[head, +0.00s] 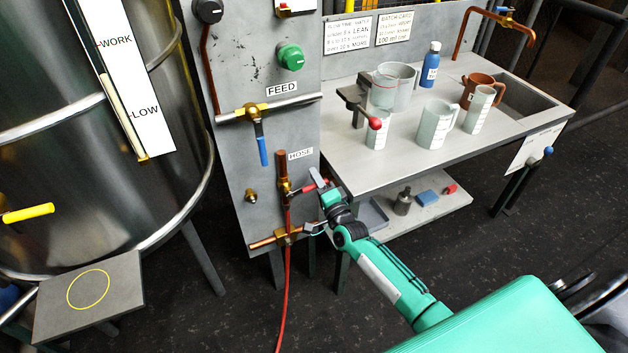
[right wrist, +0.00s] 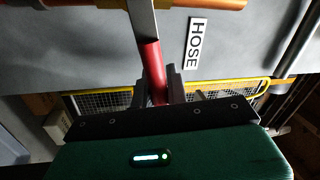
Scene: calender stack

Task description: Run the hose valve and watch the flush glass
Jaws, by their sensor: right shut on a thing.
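The hose valve (head: 284,188) sits on the copper pipe low on the grey panel, beside the HOSE label (head: 300,154). Its red-sleeved lever (right wrist: 151,62) points sideways from the pipe, to the right in the head view. My right gripper (head: 316,186) is shut on the red lever, and in the right wrist view the sleeve runs between the two dark fingers (right wrist: 161,86). A red hose (head: 285,290) hangs below the valve to the floor. I cannot tell for sure which part is the flush glass. My left gripper is not in view.
The FEED valve with a blue handle (head: 262,150) is above, under a green knob (head: 290,57). A steel tank (head: 90,190) stands left. The bench (head: 400,165) at right holds several jugs and a blue bottle (head: 430,65). A low step (head: 110,300) stands front left.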

